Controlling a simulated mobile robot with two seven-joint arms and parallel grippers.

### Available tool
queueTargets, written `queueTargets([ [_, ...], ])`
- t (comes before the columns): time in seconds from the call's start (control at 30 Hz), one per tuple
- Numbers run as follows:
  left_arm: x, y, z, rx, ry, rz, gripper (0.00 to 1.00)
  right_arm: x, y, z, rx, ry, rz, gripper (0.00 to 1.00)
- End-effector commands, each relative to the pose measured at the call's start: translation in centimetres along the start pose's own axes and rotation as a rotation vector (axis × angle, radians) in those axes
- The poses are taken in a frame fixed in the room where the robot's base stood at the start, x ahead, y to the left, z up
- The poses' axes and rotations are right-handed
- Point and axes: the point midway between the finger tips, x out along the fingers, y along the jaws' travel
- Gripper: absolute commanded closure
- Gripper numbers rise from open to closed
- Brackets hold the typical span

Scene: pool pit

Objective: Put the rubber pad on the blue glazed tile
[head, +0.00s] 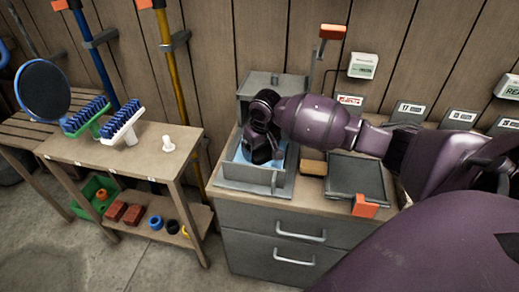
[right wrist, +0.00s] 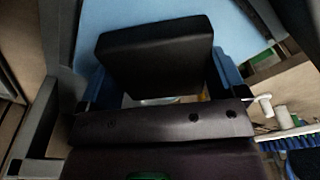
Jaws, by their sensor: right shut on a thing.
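The blue glazed tile appears as a light blue surface (head: 242,154) inside a low grey frame on the cabinet top. It fills the upper part of the right wrist view (right wrist: 225,18). My right gripper (head: 262,150) points down over it inside the frame. It is shut on a black block, which looks like the rubber pad (right wrist: 155,55). The fingertips are hard to make out, and the gripper hides the pad in the head view. I cannot tell whether the pad touches the tile. My left gripper is not in view.
A tan block (head: 313,167) and a dark flat tray (head: 357,177) lie right of the frame. An orange handle (head: 365,206) sticks out at the cabinet's front edge. A wooden side table (head: 145,158) at the left holds two blue-bristled brushes. A plank wall closes the back.

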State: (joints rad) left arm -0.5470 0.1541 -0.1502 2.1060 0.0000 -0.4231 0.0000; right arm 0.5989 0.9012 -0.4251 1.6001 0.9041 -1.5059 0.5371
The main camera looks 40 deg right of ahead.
Motion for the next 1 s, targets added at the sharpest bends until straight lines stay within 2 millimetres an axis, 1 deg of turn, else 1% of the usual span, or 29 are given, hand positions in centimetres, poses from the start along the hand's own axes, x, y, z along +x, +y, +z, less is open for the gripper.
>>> queueTargets([
  [0.1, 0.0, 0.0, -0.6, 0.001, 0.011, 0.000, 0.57, -0.3, 0.0, -0.1, 0.000, 0.004, 0.000, 0.39],
  [0.37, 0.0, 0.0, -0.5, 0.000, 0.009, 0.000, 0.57, 0.0, 0.0, 0.0, 0.000, 0.004, -0.001, 0.39],
  [0.4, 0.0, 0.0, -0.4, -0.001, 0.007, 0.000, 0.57, 0.1, 0.0, 0.0, 0.000, 0.003, -0.001, 0.04],
  [0.43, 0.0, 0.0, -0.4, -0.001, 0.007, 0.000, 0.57, 0.1, 0.0, 0.0, 0.000, 0.003, -0.001, 0.00],
  [0.73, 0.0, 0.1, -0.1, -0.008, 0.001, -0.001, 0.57, -0.2, 0.0, -0.1, 0.000, 0.002, 0.001, 0.00],
  [0.87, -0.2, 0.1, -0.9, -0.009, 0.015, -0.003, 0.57, -1.9, 0.1, -0.2, 0.001, 0.008, 0.001, 0.00],
  [1.0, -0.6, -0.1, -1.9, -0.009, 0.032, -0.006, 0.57, -4.7, 0.0, -0.2, 0.000, 0.011, -0.001, 0.00],
])
